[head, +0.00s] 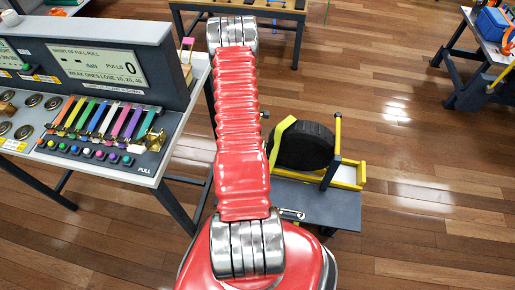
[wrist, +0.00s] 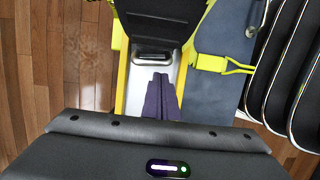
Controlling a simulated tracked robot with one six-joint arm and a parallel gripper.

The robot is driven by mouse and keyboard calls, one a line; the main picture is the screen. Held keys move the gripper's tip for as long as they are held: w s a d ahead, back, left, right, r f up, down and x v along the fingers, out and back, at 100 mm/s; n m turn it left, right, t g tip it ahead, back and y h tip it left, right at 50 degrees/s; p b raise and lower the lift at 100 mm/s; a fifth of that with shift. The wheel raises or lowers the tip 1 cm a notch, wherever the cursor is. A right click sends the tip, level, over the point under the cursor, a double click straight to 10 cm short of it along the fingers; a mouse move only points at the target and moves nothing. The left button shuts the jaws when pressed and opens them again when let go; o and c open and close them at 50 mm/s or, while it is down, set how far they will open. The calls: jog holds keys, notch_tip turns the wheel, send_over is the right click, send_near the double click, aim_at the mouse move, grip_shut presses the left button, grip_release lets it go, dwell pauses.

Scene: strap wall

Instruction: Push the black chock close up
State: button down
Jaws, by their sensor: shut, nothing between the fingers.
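In the wrist view my gripper (wrist: 161,80) is shut and empty, its dark fingers over the pale metal plate of a yellow-sided frame (wrist: 124,85). A broad black shape, likely the wheel (wrist: 160,18), fills the top centre beyond the fingertips. A small dark piece (wrist: 153,57) lies between wheel and fingertips; I cannot tell whether it is the black chock. In the head view the black wheel (head: 303,146) stands in the yellow frame (head: 347,182), a yellow-green strap (head: 281,138) at its left. My gripper and any chock cannot be made out there.
The frame sits on a dark bench (head: 325,204). A yellow strap with a buckle (wrist: 222,65) lies right of the frame in the wrist view. A console table (head: 150,178) with coloured straps stands left, another table (head: 484,45) at far right. Open wooden floor lies between.

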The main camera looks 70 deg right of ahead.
jog(key=shift+w+r, duration=0.1)
jog(key=shift+r, duration=0.35)
jog(key=shift+a, duration=0.1)
jog(key=w+a+r+m+t, duration=0.1)
jog(key=w+a+r+m, duration=0.4)
jog(key=a+r, duration=0.85)
jog(key=w+a+r+m, duration=0.2)
jog(key=w+a+r, duration=0.6)
jog(key=r, duration=0.9)
jog(key=s+a+r+n+t, duration=0.1)
jog(key=a+r+n+t, duration=0.1)
jog(key=a+r, duration=0.8)
jog(key=s+a+r+n+t, duration=0.2)
jog(key=a+r+t, duration=0.3)
jog(key=a+r, duration=0.5)
jog(key=a+n, duration=0.1)
jog(key=a, duration=0.6)
jog(key=shift+a+r, duration=0.2)
jog(key=shift+a, duration=0.2)
